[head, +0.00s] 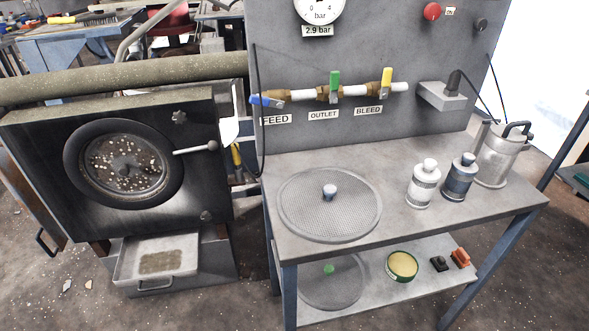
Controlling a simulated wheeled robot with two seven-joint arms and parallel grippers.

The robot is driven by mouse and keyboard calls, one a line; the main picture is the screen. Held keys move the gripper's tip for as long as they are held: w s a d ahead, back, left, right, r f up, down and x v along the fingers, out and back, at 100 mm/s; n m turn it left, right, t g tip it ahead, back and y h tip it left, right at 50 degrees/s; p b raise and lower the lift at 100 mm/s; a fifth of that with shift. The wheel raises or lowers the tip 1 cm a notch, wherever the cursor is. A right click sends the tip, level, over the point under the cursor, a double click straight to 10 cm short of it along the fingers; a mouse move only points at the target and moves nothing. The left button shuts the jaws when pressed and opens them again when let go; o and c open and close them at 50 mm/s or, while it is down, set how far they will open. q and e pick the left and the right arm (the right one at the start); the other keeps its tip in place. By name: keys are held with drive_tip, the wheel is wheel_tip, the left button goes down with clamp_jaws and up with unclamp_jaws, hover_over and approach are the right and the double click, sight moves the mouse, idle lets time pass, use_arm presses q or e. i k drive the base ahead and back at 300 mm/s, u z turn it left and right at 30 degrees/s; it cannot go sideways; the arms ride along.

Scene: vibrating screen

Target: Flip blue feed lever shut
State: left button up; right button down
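The blue feed lever (266,100) is at the left end of a pipe on the grey upright panel, above the FEED label (276,119). It lies roughly level, along the line of the pipe, with its blue grip pointing left. The green outlet lever (334,81) and the yellow bleed lever (387,77) both stand upright, across the pipe. Neither of my grippers is in the head view, and nothing touches the blue lever.
A gauge (320,8) labelled 2.9 bar is above the pipe. A dark cable hangs near the blue lever. The bench (400,160) below holds a mesh disc (330,212), two bottles and a metal can (497,155). A dark machine (120,165) with a round window stands at left.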

sight(267, 102)
drive_tip(key=k, duration=1.3)
drive_tip(key=z, duration=0.95)
drive_tip(key=i, duration=1.8)
drive_tip(key=u, duration=0.7)
